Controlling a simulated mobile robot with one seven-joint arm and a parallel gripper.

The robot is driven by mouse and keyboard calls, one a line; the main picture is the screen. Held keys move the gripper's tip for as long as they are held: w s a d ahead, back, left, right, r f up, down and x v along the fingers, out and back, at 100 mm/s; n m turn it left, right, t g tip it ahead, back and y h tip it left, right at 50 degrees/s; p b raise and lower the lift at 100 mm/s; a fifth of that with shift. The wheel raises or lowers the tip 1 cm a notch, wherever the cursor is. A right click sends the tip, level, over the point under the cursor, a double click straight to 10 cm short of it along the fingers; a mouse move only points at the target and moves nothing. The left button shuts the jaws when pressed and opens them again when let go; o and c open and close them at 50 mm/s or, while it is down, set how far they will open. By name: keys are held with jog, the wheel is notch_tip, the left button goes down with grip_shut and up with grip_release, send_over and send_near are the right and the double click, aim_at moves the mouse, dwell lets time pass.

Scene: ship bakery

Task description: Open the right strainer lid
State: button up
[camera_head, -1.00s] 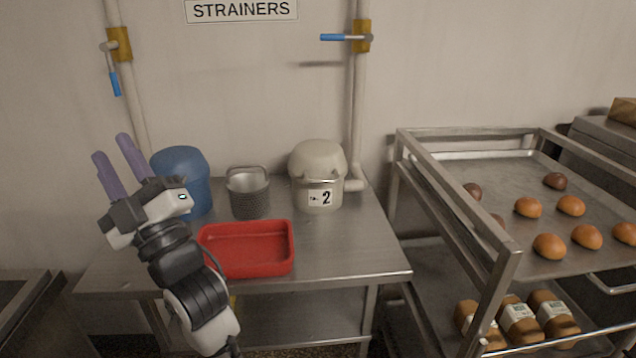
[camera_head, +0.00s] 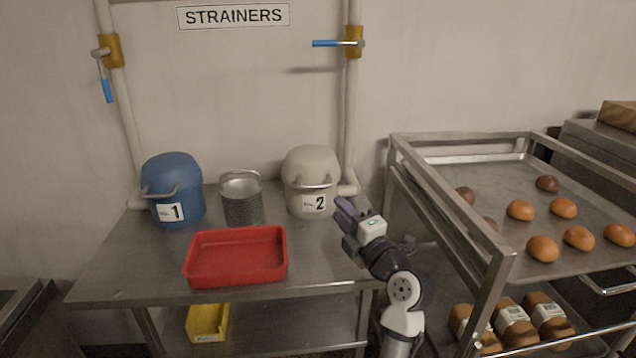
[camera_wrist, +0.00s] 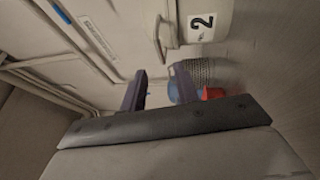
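The right strainer (camera_head: 311,181) is a cream domed pot with a white "2" label and a metal handle bar (camera_head: 314,185) across its front. Its domed lid (camera_head: 310,162) is down on top. My gripper (camera_head: 341,207) is just right of and in front of the strainer, apart from it as far as I can tell. In the wrist view the strainer (camera_wrist: 222,12) fills the top, with its handle (camera_wrist: 157,42) just beyond the fingertips. The two purple fingers (camera_wrist: 161,72) are spread with nothing between them.
A blue strainer (camera_head: 172,180) labelled "1" and a perforated metal basket (camera_head: 242,205) stand to the left. A red tray (camera_head: 237,280) lies at the table's front. A rack (camera_head: 447,203) with buns stands close at the right. A pipe with a blue-handled valve (camera_head: 329,43) runs behind.

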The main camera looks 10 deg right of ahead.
aim_at(319, 187)
jog(key=p+x, duration=0.3)
jog(key=x, duration=0.6)
jog(key=shift+w+a+r+p, duration=0.15)
jog(key=shift+w+r+p, duration=0.05)
jog(key=shift+w+p, duration=0.1)
jog(key=shift+w+a, duration=0.15)
jog(key=shift+w, duration=0.25)
grip_shut()
